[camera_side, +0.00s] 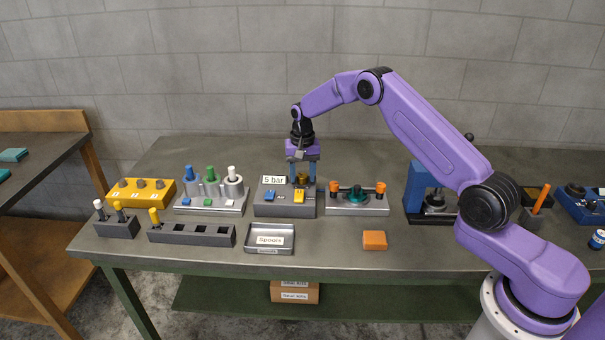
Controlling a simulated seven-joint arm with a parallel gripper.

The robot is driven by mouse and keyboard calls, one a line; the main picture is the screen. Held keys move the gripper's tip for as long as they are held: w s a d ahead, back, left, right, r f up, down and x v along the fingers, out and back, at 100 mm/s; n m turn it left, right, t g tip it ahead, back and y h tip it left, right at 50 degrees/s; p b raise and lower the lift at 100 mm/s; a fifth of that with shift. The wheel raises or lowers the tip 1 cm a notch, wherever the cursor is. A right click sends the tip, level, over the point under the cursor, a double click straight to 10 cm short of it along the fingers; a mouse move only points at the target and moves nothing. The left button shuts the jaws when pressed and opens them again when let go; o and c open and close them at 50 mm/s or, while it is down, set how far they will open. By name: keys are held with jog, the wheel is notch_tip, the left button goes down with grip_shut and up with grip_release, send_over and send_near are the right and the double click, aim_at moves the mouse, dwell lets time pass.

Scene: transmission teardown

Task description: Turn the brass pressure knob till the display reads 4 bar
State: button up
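The grey pressure unit (268,209) stands in the middle of the bench. Its white display (273,180) reads "5 bar". The brass knob (303,178) is at the back right of the unit's top, partly hidden by my gripper. My gripper (303,178) points straight down, with its fingers on either side of the knob. I cannot tell at this size whether the fingers touch the knob or stand a little apart from it. A blue button (269,196) and a yellow block (299,196) are at the front of the unit.
A fixture with orange-topped posts (358,208) stands close on the right. A fixture with blue, green and white pegs (211,205) stands on the left. A "Sprouts"-like labelled tray (285,249) lies in front. An orange block (375,240) lies front right, with bare bench around it.

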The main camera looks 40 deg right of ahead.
jog(key=c, duration=0.7)
jog(key=shift+n, duration=0.3)
jog(key=shift+d+n, duration=0.1)
jog(key=shift+n, duration=2.5)
jog(key=o, duration=1.1)
jog(key=shift+c, duration=0.2)
jog(key=shift+r, duration=0.15)
